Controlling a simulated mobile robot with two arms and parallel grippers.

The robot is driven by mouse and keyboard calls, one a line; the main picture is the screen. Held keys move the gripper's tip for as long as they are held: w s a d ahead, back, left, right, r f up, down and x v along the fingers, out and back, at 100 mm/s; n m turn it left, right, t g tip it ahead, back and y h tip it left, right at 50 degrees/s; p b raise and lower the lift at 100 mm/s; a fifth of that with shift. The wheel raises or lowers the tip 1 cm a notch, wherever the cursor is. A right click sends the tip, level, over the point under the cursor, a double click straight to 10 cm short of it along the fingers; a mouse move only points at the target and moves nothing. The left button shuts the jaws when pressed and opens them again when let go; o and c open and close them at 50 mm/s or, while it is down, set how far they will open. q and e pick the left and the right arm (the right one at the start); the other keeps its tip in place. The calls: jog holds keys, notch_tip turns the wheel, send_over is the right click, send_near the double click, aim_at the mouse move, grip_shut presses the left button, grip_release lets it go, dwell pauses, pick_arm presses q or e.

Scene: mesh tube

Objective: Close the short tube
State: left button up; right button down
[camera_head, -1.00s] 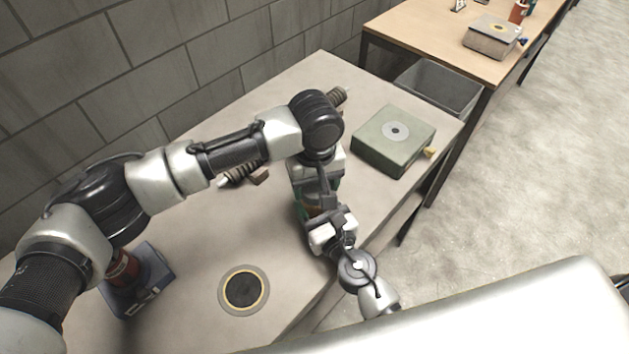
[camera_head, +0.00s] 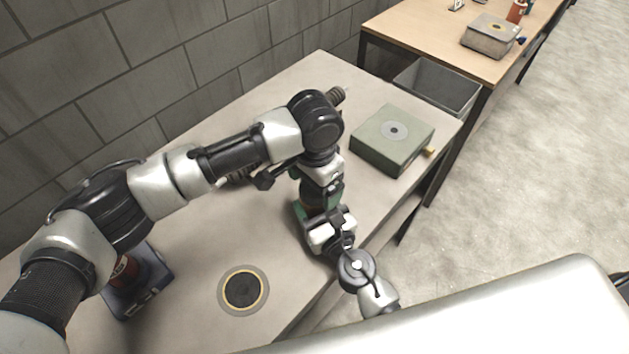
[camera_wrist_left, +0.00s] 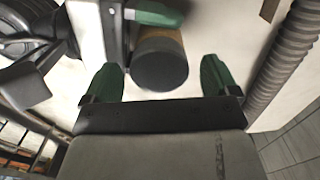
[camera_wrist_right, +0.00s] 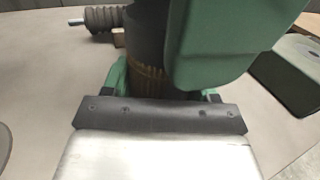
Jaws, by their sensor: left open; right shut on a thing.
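The short tube shows in the right wrist view as an upright cylinder with a brown mesh section (camera_wrist_right: 148,80) and a dark section above it. My right gripper (camera_wrist_right: 160,90) is shut on its brown part. The left wrist view shows the tube's dark round end (camera_wrist_left: 160,70) with a tan band behind it. My left gripper's green fingers are apart on either side of this end, open; in the head view the left gripper (camera_head: 318,190) is over my right gripper (camera_head: 318,218). A large green finger covers part of the tube in the right wrist view. Whether the left fingers touch it I cannot tell.
A green box (camera_head: 388,148) with a round disc stands at the right of the table (camera_head: 205,235). A black disc with a yellow rim (camera_head: 243,290) lies at the front. A blue-grey stand (camera_head: 148,290) is at left. A ribbed rod (camera_wrist_right: 105,18) lies behind the grippers.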

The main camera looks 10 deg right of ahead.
pick_arm(q)
jog(key=shift+r, duration=2.25)
jog(key=shift+c, duration=0.3)
jog(key=shift+r+n, duration=0.4)
jog(key=shift+r, duration=1.1)
jog(key=shift+f, duration=4.05)
